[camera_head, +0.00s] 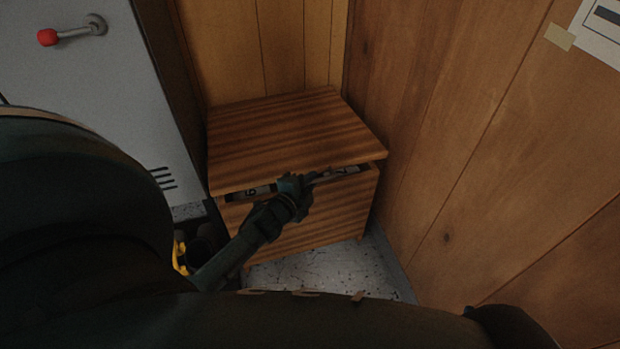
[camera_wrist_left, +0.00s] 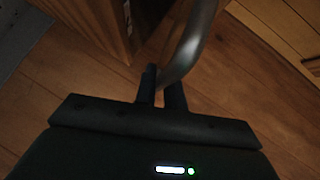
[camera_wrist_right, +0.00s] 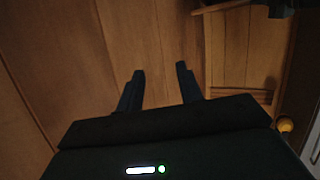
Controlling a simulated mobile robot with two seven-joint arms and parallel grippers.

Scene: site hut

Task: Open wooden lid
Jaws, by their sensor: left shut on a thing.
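The wooden lid (camera_head: 280,130) tops a striped wooden chest (camera_head: 330,215) in the corner. Its front edge stands a little above the chest front, leaving a narrow dark gap with pale labelled items (camera_head: 250,192) inside. My left gripper (camera_head: 312,180) is at the lid's front edge, near the middle. In the left wrist view its fingers (camera_wrist_left: 160,85) are closed about a curved grey metal handle (camera_wrist_left: 190,40). The arm hides part of the chest front. My right gripper (camera_wrist_right: 160,75) shows only in its wrist view, fingers apart with nothing between them.
Wood-panelled walls (camera_head: 480,130) stand close behind and to the right of the chest. A grey cabinet (camera_head: 90,90) with a red-knobbed lever (camera_head: 48,37) stands at the left. A yellow thing (camera_head: 180,255) lies low beside my left arm. Speckled floor (camera_head: 320,272) shows before the chest.

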